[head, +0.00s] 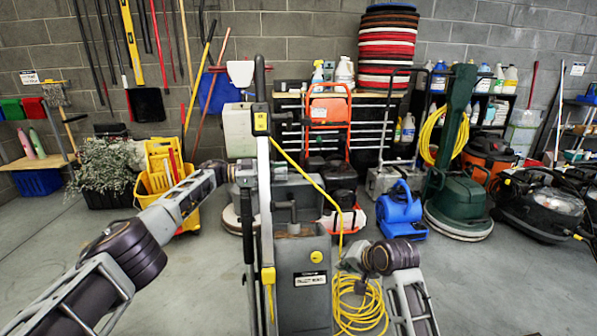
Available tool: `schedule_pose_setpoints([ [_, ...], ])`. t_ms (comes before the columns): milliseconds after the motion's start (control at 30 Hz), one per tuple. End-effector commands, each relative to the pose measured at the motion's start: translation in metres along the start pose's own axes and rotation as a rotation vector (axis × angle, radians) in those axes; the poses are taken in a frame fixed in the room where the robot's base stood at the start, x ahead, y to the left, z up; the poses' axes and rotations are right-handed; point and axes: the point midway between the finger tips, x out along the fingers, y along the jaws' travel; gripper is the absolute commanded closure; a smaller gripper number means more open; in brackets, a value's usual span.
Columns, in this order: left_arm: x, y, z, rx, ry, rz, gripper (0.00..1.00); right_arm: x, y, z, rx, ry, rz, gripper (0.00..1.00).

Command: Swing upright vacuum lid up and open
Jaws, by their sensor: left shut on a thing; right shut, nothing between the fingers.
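The upright vacuum (301,290) stands in front of me, with a grey body, a yellow round knob and a tall pole handle (264,160) on its left side. I cannot clearly make out the edges of its lid or how far it is open. My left gripper (247,174) is beside the pole at the height above the body, shut on a part of the vacuum; the pole partly hides its fingertips. My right gripper (350,259) is shut and empty, just right of the vacuum body.
A yellow cord (356,308) lies coiled on the floor right of the vacuum. A yellow mop bucket (160,170), a blue blower (401,212) and a green floor machine (457,205) stand behind. Open concrete floor lies to the right front.

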Motion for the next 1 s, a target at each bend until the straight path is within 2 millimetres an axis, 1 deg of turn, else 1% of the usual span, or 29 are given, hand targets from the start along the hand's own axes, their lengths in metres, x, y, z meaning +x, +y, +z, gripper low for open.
schedule_pose_setpoints([
  [33,-0.001,-0.002,-0.003,0.005,0.002,-0.004,1.00,-0.004,-0.009,-0.007,0.008,0.005,-0.005,1.00],
  [200,-0.001,-0.002,-0.003,0.005,0.002,-0.004,1.00,-0.016,-0.031,-0.024,0.047,0.011,-0.009,1.00],
  [533,-0.001,-0.002,-0.003,0.005,0.002,-0.004,1.00,-0.030,-0.090,-0.042,0.216,0.079,-0.027,1.00],
  [1000,-0.001,-0.002,-0.002,0.005,0.002,-0.004,1.00,-0.061,-0.173,-0.062,0.457,0.190,-0.086,1.00],
])
